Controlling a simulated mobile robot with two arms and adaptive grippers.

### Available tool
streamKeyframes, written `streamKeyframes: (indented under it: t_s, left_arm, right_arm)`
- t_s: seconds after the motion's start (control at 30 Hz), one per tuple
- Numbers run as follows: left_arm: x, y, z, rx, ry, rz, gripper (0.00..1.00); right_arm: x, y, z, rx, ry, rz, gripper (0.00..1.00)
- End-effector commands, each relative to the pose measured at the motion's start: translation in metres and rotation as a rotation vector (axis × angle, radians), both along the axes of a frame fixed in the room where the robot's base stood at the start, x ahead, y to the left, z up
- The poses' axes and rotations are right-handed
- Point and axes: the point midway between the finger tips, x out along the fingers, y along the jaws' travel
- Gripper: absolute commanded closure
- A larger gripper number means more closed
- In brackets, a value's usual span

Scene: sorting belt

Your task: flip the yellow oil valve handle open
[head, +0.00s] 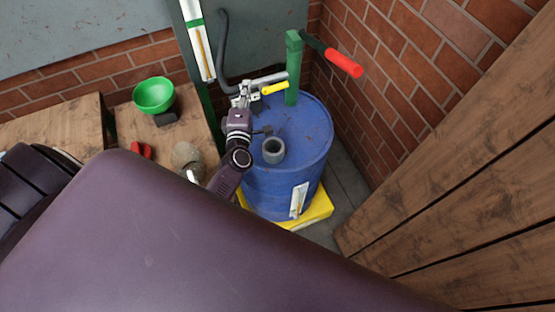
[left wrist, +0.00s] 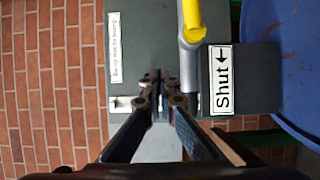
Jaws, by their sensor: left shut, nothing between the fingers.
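The yellow valve handle (head: 274,88) shows in the head view just right of my left gripper (head: 244,92), above the far left side of a blue barrel. In the left wrist view the handle (left wrist: 193,18) comes in from the top and bends near a grey valve joint. A label reading "Shut" with an arrow (left wrist: 222,80) lies below and right of it. My left gripper (left wrist: 160,76) is shut and empty, left of and below the handle in that view, apparently not touching it. My right gripper is not in view.
The blue barrel (head: 306,135) stands on a yellow base (head: 317,209), with a grey cup-like part (head: 273,150) on top. A green post (head: 293,66) bears a red-gripped lever (head: 345,63). A green bowl (head: 154,94) sits on a wooden bench. Brick and plank walls close off the right.

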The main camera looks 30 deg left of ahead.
Motion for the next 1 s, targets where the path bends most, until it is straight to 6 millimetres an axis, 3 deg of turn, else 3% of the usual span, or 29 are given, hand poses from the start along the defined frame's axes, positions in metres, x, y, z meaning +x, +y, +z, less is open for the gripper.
streamKeyframes:
  t_s: [0.07, 0.13, 0.57, 0.7, 1.0]
  left_arm:
    - [-0.012, 0.010, -0.003, 0.000, 0.001, -0.002, 1.00]
    - [-0.027, 0.008, -0.003, -0.002, 0.002, -0.003, 1.00]
    - [-0.106, -0.028, -0.002, 0.000, 0.003, -0.002, 1.00]
    - [-0.093, -0.053, 0.009, 0.066, 0.039, -0.109, 1.00]
    - [-0.084, -0.113, 0.012, 0.233, 0.145, -0.345, 1.00]
  right_arm:
    - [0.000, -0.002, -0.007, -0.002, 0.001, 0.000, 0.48]
    - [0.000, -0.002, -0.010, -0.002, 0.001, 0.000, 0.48]
    - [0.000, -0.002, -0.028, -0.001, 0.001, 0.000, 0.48]
    - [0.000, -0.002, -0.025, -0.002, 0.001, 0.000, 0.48]
    - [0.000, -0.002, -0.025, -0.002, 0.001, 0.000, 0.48]
